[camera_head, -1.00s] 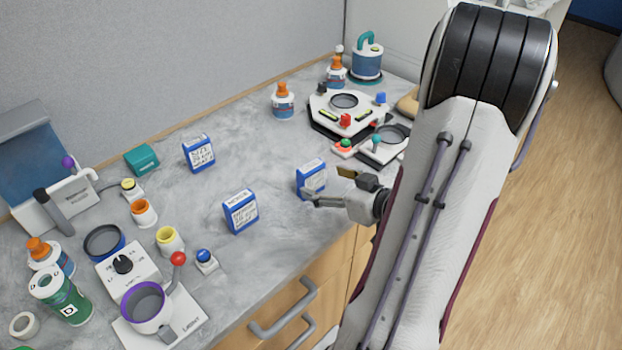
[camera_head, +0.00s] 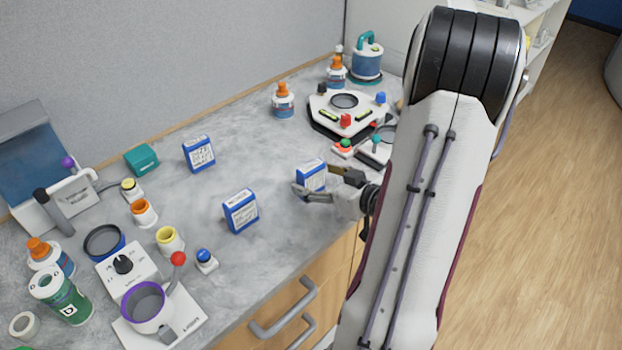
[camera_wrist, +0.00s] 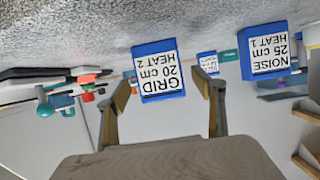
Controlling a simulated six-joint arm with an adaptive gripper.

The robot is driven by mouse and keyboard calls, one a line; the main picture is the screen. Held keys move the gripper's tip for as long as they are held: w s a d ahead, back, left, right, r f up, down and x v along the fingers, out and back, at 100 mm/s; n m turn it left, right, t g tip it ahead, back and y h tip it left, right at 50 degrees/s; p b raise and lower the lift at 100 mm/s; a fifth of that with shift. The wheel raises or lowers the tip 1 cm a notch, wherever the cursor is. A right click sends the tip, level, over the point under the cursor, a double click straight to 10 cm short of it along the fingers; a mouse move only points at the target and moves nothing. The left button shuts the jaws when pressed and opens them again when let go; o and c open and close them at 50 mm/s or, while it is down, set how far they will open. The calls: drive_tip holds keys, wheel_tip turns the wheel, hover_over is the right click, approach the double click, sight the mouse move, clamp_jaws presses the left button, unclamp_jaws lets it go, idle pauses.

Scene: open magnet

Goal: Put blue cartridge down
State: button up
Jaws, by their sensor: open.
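A blue cartridge (camera_head: 311,172) with a white label stands upright on the grey counter near its front edge. In the wrist view, which is upside down, this cartridge (camera_wrist: 158,76) reads "GRID 20 cm HEAT 2". My gripper (camera_head: 316,181) is open at the cartridge, one finger towards each side. In the wrist view the open fingers (camera_wrist: 165,82) show gaps to the cartridge; I cannot tell how deep it sits between them. A second blue cartridge (camera_head: 241,212), labelled "NOISE 25 cm HEAT 1" in the wrist view (camera_wrist: 266,55), stands to the left. A third (camera_head: 200,154) stands farther back.
A white device (camera_head: 345,110) with coloured knobs and orange-capped bottles (camera_head: 284,101) are behind the gripper. Cups, a red-knobbed lever device (camera_head: 160,315) and a green can (camera_head: 66,302) crowd the left. Bare counter (camera_head: 265,150) lies between the cartridges.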

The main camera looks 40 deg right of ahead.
drive_tip(key=shift+x, duration=1.45)
drive_tip(key=c, duration=1.4)
drive_tip(key=shift+o, duration=0.2)
drive_tip(key=shift+r, duration=0.15)
drive_tip(key=shift+r, duration=4.85)
